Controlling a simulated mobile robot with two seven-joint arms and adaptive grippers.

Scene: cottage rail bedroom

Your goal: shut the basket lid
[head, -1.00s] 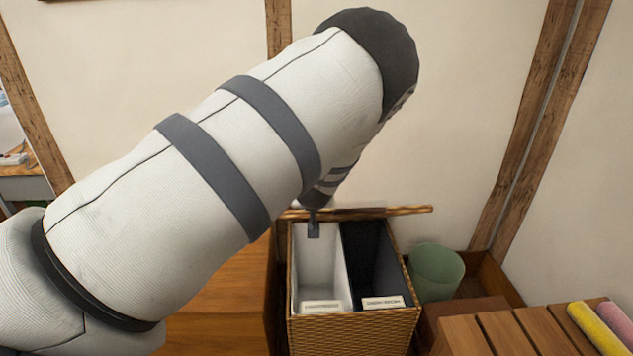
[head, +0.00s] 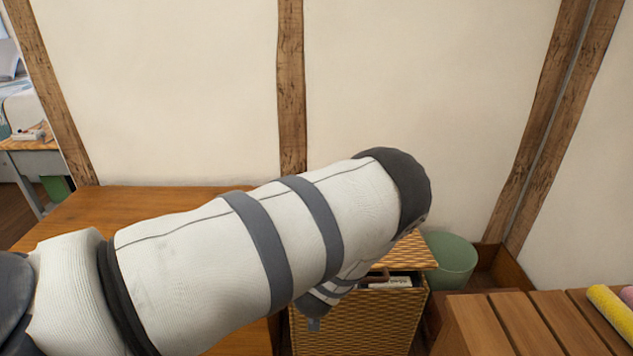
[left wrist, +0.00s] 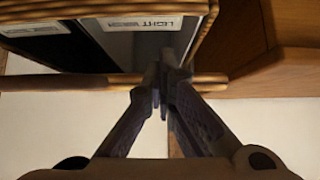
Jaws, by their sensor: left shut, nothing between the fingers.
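The wicker basket (head: 352,322) stands low at centre, partly behind my left arm. Its wicker lid (head: 411,251) leans forward over the opening, partly shut. A gap shows under the lid's front edge, with a pale label (head: 390,282) inside. The lid's left part is hidden by my arm. In the left wrist view the left gripper (left wrist: 162,90) is shut and empty, at a thin wicker edge (left wrist: 60,83); contact is unclear. The "LIGHT" label (left wrist: 145,23) shows in the open basket there. My right gripper is out of view.
A wooden cabinet (head: 150,205) stands left of the basket. A green bin (head: 451,259) stands at its right. A slatted wooden top (head: 520,318) with a yellow roll (head: 612,315) lies at the front right. The wall (head: 450,90) is behind.

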